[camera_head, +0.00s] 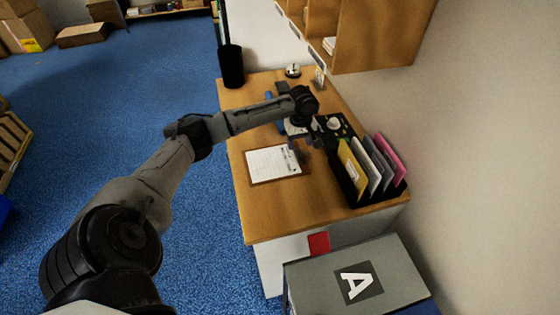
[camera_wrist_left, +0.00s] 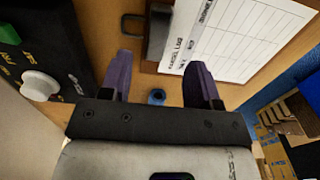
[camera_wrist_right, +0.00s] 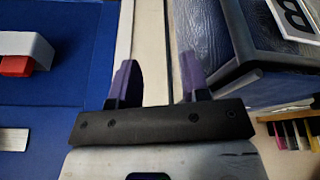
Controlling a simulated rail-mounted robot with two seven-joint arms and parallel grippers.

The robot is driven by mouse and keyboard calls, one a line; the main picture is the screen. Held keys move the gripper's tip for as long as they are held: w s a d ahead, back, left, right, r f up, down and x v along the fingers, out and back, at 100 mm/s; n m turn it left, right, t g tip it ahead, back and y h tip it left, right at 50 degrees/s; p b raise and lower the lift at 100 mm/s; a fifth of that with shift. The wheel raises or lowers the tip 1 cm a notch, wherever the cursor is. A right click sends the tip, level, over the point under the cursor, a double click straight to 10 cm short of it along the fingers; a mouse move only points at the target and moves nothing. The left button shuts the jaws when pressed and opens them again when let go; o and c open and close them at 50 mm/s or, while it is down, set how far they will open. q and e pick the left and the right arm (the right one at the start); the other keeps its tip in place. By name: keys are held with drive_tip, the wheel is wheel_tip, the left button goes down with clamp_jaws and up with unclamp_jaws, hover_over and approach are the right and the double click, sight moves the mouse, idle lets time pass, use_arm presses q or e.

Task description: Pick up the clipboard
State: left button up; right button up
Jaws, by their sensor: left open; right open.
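The clipboard (camera_head: 273,163) lies flat on the wooden desk, a white printed sheet on a brown board. In the left wrist view the clipboard (camera_wrist_left: 235,40) fills the upper right, its dark clip (camera_wrist_left: 158,32) just beyond the fingers. My left gripper (camera_head: 297,148) is at the clipboard's right edge in the head view. In its wrist view the left gripper (camera_wrist_left: 161,78) is open, with nothing between its purple fingertips. My right gripper (camera_wrist_right: 158,78) is open and empty in its own wrist view; it does not show in the head view.
A file rack (camera_head: 352,180) with coloured folders and a black control box (camera_head: 337,124) stand on the desk (camera_head: 268,212) right of the clipboard. A grey box marked A (camera_head: 315,273) is at the desk's near end. The desk is bare in front of the clipboard.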

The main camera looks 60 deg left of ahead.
sight(299, 153)
use_arm(q)
drive_tip(key=shift+w+d+f, duration=0.1)
drive_tip(key=shift+w+f, duration=0.05)
drive_tip(key=shift+f, duration=2.5)
drive_tip(key=shift+c, duration=0.3)
clamp_jaws()
